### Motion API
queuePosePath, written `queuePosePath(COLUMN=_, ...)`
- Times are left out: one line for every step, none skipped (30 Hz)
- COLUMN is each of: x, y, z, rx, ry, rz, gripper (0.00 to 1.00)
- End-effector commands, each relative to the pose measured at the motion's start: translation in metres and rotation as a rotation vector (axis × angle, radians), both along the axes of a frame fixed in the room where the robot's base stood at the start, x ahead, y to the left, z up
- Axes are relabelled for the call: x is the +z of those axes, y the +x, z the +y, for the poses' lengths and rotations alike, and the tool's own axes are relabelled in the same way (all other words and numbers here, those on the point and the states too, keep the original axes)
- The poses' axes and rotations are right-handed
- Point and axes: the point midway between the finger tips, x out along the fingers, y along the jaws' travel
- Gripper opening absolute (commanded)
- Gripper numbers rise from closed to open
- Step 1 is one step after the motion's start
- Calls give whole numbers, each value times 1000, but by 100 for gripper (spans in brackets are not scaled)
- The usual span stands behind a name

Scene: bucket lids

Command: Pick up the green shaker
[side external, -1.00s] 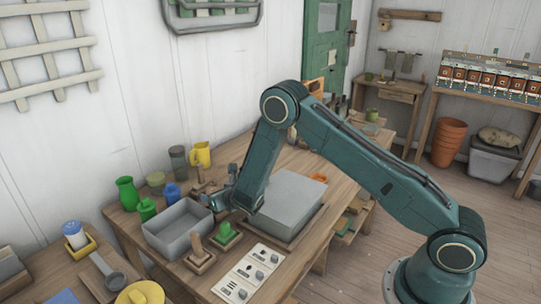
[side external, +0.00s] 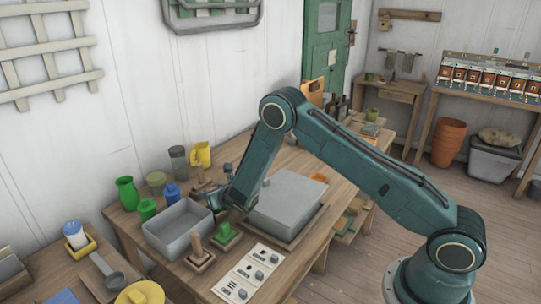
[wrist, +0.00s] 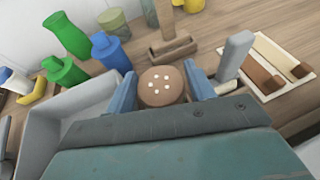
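The green shaker (side external: 147,210) stands upright at the left of the bench, beside the grey bin (side external: 158,240). In the wrist view the green shaker (wrist: 63,71) is at upper left, outside my fingers. My gripper (side external: 218,194) is low over the bench, right of the bin and apart from the green shaker. In the wrist view my gripper (wrist: 161,90) has its two blue fingers spread. A round brown top with white spots (wrist: 162,84) shows between them; whether the fingers touch it is unclear.
A green vase (side external: 126,192) and a blue shaker (side external: 172,192) stand close to the green shaker. A yellow mug (side external: 201,154) and a dark cup (side external: 178,162) are behind. A large grey box (side external: 290,203) is right of my gripper.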

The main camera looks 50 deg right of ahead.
Motion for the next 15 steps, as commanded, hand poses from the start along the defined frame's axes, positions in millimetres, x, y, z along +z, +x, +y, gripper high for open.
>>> queuePosePath(x=0, y=0, z=0, rx=0, ry=0, rz=0, gripper=44)
queuePosePath(x=0, y=0, z=0, rx=0, ry=0, rz=0, gripper=38)
queuePosePath(x=0, y=0, z=0, rx=0, ry=0, rz=0, gripper=30)
queuePosePath(x=0, y=0, z=0, rx=0, ry=0, rz=0, gripper=24)
queuePosePath(x=0, y=0, z=0, rx=0, ry=0, rz=0, gripper=18)
queuePosePath(x=0, y=0, z=0, rx=0, ry=0, rz=0, gripper=10)
queuePosePath(x=1, y=0, z=0, rx=0, ry=0, rz=-1, gripper=10)
queuePosePath(x=1, y=0, z=0, rx=0, ry=0, rz=-1, gripper=10)
queuePosePath(x=1, y=0, z=0, rx=0, ry=0, rz=-1, gripper=10)
queuePosePath(x=1, y=0, z=0, rx=0, ry=0, rz=-1, gripper=10)
queuePosePath(x=1, y=0, z=0, rx=0, ry=0, rz=-1, gripper=10)
queuePosePath(x=1, y=0, z=0, rx=0, ry=0, rz=-1, gripper=10)
queuePosePath(x=1, y=0, z=0, rx=0, ry=0, rz=-1, gripper=10)
queuePosePath(x=1, y=0, z=0, rx=0, ry=0, rz=-1, gripper=10)
queuePosePath(x=1, y=0, z=0, rx=0, ry=0, rz=-1, gripper=10)
